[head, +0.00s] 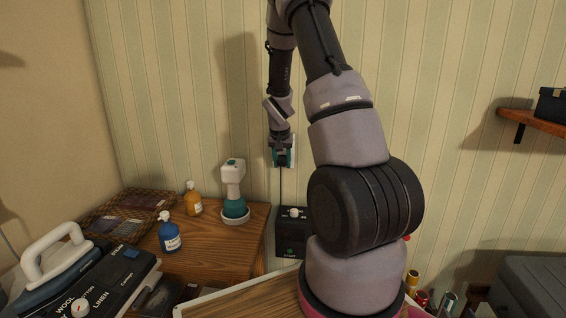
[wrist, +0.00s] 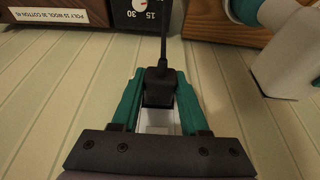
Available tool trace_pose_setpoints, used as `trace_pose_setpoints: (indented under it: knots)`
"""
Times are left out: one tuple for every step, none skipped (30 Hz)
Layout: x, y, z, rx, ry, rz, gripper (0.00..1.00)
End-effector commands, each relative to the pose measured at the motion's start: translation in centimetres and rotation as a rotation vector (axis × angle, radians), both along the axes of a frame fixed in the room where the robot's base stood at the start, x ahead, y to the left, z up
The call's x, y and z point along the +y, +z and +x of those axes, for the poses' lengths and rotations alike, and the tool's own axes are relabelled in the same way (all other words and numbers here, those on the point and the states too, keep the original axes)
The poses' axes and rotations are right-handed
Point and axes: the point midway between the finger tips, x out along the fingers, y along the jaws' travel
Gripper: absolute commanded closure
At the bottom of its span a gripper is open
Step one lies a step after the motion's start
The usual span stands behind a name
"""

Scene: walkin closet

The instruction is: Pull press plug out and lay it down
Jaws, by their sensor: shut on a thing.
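The black press plug (wrist: 160,86) is between the two teal fingers of my gripper (wrist: 158,92), which is shut on it. In the head view my gripper (head: 281,152) is at the wall, in front of a pale outlet plate (head: 293,150). A white part of the outlet (wrist: 157,121) shows between the fingers in the wrist view. The plug's black cord (head: 281,188) hangs straight down toward a black box with a dial (head: 291,236). I cannot tell whether the prongs are still in the outlet; the fingers hide that.
A wooden dresser top (head: 188,262) lies left of the box. On it stand a blue bottle (head: 169,236), an orange bottle (head: 193,201), a white and teal device (head: 233,186) and a woven tray (head: 110,213). A clothes iron (head: 55,262) is front left. A wall shelf (head: 538,121) is at right.

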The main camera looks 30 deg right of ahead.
Motion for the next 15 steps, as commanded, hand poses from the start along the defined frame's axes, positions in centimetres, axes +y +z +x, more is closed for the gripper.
trace_pose_setpoints:
  knots:
    - [0.21, 0.0, -0.15, 0.001, 0.001, 0.002, 1.0]
    - [0.27, 0.0, -0.22, 0.001, 0.001, 0.002, 1.0]
    - [0.33, -0.01, -0.31, 0.002, 0.001, 0.001, 1.0]
    - [0.39, -0.01, -0.38, 0.002, 0.002, 0.001, 1.0]
    - [0.42, -0.02, -0.45, 0.002, 0.002, 0.001, 1.0]
    - [0.47, -0.03, -0.54, 0.002, 0.001, 0.001, 1.0]
    - [0.5, -0.04, -0.62, 0.003, 0.001, 0.001, 1.0]
    - [0.54, -0.04, -0.69, 0.003, 0.001, 0.001, 1.0]
    - [0.58, -0.04, -0.76, 0.003, 0.001, 0.001, 1.0]
    - [0.61, -0.04, -0.83, 0.003, 0.001, 0.001, 1.0]
    - [0.65, -0.04, -0.88, 0.002, 0.001, 0.0, 1.0]
    - [0.69, -0.03, -0.96, 0.002, 0.001, 0.001, 1.0]
    - [0.72, -0.03, -1.02, 0.002, 0.001, 0.001, 1.0]
    - [0.76, -0.02, -1.07, 0.002, 0.001, 0.001, 1.0]
    - [0.82, -0.03, -1.14, 0.002, 0.001, 0.001, 1.0]
